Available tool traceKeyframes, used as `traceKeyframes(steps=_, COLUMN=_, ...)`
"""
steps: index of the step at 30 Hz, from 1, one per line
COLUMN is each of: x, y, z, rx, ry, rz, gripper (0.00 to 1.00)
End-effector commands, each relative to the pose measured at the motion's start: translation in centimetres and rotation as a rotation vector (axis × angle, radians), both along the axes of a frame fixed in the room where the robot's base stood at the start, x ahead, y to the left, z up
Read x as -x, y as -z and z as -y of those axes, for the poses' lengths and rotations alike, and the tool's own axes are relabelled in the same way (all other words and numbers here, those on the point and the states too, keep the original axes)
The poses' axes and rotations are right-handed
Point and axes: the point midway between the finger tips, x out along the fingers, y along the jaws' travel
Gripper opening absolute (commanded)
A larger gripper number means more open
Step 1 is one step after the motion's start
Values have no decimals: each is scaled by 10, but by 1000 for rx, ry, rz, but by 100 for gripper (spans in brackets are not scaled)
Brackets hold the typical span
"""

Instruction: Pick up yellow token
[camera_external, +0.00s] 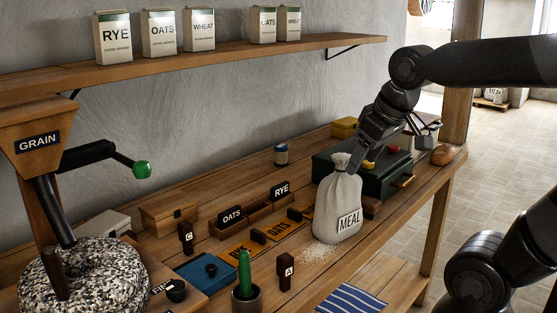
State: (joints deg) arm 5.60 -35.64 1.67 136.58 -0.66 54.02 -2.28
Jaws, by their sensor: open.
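A small yellow piece (368,164), which looks like the yellow token, lies on top of the dark green drawer box (330,158) towards the back right of the bench. My gripper (358,160) points down over the box, just left of the yellow piece and next to the neck of the meal sack. It is open and seems empty. The fingertips are small and dark here, so I cannot tell whether they touch anything. A red piece (392,149) lies further right on the box.
The white MEAL sack (338,212) stands close in front of the box. A yellow box (344,127) is behind it, and a loaf (442,155) sits at the bench's right end. A shelf (200,60) with packets runs above.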

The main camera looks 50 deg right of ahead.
Motion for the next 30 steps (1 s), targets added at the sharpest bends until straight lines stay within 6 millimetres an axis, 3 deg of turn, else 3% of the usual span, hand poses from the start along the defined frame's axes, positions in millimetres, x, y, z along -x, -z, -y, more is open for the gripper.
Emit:
traceKeyframes(steps=6, x=-57, y=-19, z=45, rx=43, ry=59, rz=-102, gripper=59)
traceKeyframes(steps=14, x=-119, y=-24, z=115, rx=51, ry=112, rz=-217, gripper=59)
traceKeyframes(steps=21, x=-162, y=-10, z=199, rx=19, ry=157, rz=-312, gripper=59)
traceKeyframes(steps=30, x=-184, y=29, z=317, rx=-62, ry=211, rz=-399, gripper=59)
